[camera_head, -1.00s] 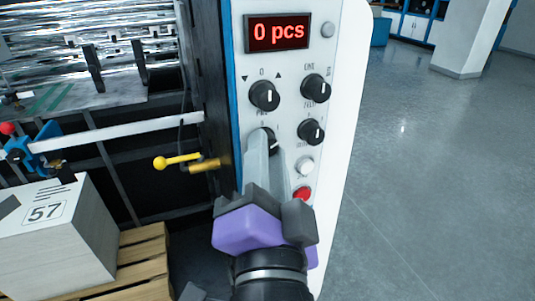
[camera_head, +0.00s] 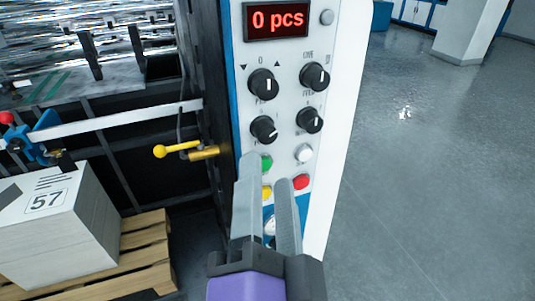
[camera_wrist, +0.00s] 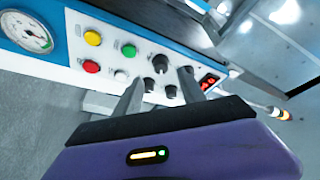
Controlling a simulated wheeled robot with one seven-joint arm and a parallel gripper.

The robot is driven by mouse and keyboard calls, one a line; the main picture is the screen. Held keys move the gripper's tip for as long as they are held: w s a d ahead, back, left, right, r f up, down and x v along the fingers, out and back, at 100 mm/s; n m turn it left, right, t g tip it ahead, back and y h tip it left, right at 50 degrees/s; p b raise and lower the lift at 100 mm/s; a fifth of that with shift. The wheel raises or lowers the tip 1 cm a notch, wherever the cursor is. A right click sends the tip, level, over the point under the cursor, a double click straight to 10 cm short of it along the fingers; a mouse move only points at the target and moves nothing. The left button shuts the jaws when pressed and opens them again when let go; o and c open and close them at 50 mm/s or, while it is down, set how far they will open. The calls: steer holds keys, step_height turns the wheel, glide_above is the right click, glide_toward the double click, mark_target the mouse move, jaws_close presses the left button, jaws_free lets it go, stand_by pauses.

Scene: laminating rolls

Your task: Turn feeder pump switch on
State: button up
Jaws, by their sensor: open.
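The white control panel of the machine carries several black knobs under a red display. The lower left knob (camera_head: 263,129) has its white mark pointing to the right and slightly down; it also shows in the wrist view (camera_wrist: 160,63). The upper left knob (camera_head: 262,84), upper right knob (camera_head: 315,76) and lower right knob (camera_head: 309,119) have their marks near upright. The small labels are too blurred to tell which is the feeder pump switch. My gripper (camera_head: 267,169) is open and empty, just below the lower left knob and apart from it, its fingers overlapping the button area.
A green button (camera_head: 266,163), white button (camera_head: 304,153), red button (camera_head: 300,182) and partly hidden yellow button (camera_head: 267,192) sit below the knobs. A yellow lever (camera_head: 176,150) sticks out at the left. A stack marked 57 (camera_head: 88,232) stands on a pallet. The floor at right is clear.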

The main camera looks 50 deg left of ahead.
steer(key=shift+s+d+p, duration=0.5)
steer(key=shift+d+p, duration=0.05)
steer(key=shift+p, duration=0.3)
steer(key=shift+f, duration=0.1)
